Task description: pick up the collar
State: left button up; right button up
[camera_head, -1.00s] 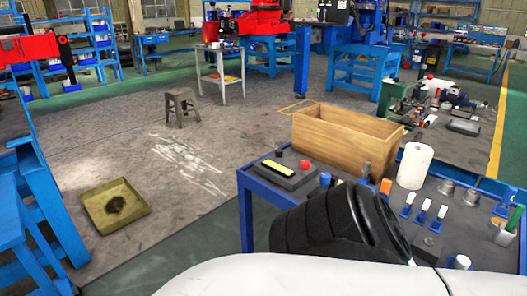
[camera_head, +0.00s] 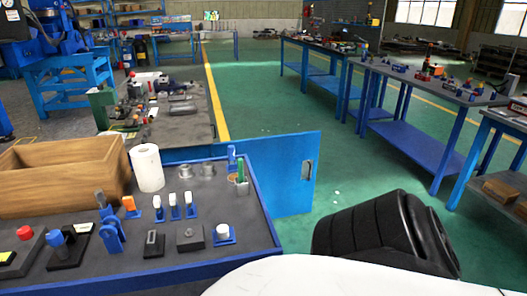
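I cannot say for sure which thing is the collar. Two short round metal pieces, a left one (camera_head: 185,171) and a right one (camera_head: 207,169), stand on the dark top of the blue workbench (camera_head: 262,240), behind a row of small blue holders with white tops (camera_head: 174,206). A low grey block with a round piece on it (camera_head: 190,238) sits nearer the front edge. Neither of my grippers is in view. A black ribbed part of my own body shows at the lower right, apart from these pieces.
A wooden box (camera_head: 60,175) and a white paper roll (camera_head: 147,167) stand at the bench's back left. A blue clamp-like piece (camera_head: 112,236) and a cup with a green marker (camera_head: 241,180) stand nearby. Green floor is open to the right, before other blue benches (camera_head: 415,155).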

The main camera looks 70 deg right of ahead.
aim_at(186, 173)
jog(key=z, duration=1.1)
jog(key=i, duration=0.4)
